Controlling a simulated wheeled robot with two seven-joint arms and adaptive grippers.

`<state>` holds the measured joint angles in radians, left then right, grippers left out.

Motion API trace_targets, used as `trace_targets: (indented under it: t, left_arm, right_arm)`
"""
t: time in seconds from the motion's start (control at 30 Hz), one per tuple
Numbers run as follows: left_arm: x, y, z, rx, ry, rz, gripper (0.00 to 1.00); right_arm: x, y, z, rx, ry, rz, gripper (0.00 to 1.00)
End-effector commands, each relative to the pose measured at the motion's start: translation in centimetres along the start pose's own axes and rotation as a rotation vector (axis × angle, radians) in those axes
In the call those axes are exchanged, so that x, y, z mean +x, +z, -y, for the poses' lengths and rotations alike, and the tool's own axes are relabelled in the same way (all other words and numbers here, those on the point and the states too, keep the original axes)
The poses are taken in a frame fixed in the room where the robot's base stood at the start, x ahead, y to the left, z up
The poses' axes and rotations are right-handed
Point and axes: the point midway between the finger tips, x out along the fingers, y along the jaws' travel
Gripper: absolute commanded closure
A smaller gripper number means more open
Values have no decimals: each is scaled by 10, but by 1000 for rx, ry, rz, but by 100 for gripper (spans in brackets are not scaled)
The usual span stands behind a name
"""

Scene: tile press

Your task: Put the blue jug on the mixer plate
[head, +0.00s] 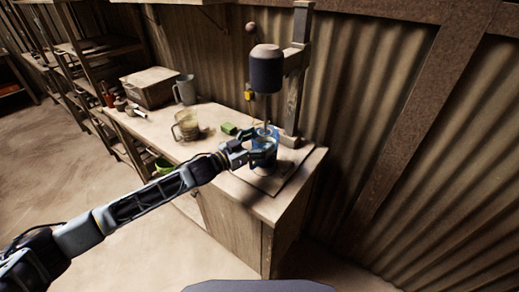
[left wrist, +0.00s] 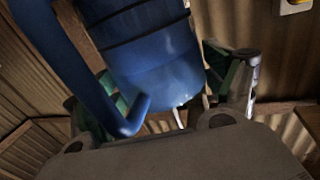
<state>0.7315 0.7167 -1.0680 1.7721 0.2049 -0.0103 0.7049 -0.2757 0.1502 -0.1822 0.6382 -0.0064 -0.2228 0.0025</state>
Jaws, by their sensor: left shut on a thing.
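The blue jug (head: 263,157) is at the right end of the bench, under the mixer (head: 266,70). My left gripper (head: 250,150) is shut on it; the fingers partly hide it. In the left wrist view the blue jug (left wrist: 150,50) fills the upper middle, its handle at left, between the fingers of my left gripper (left wrist: 168,92). The mixer's thin shaft comes down at the jug's mouth. The mixer plate (head: 287,178) lies below and around the jug. I cannot tell whether the jug touches it. My right gripper is not in view.
A glass jug (head: 186,126), a grey jug (head: 184,90), a wooden box (head: 149,86) and a green block (head: 229,128) stand on the bench (head: 209,151) to the left. The mixer's post (head: 296,80) stands behind, by the corrugated wall. A green bowl (head: 163,165) is below the bench top.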

Motion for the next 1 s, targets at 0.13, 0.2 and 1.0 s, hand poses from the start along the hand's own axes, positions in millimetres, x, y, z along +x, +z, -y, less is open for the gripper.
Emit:
trace_targets:
  t: [0.13,0.2,1.0]
  left_arm:
    - [0,12,-2,-1,1,-2,83]
    - [0,18,-2,-2,1,-3,83]
    - [0,35,-2,0,1,0,0]
  right_arm:
    - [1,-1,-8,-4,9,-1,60]
    - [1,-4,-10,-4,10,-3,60]
    - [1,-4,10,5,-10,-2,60]
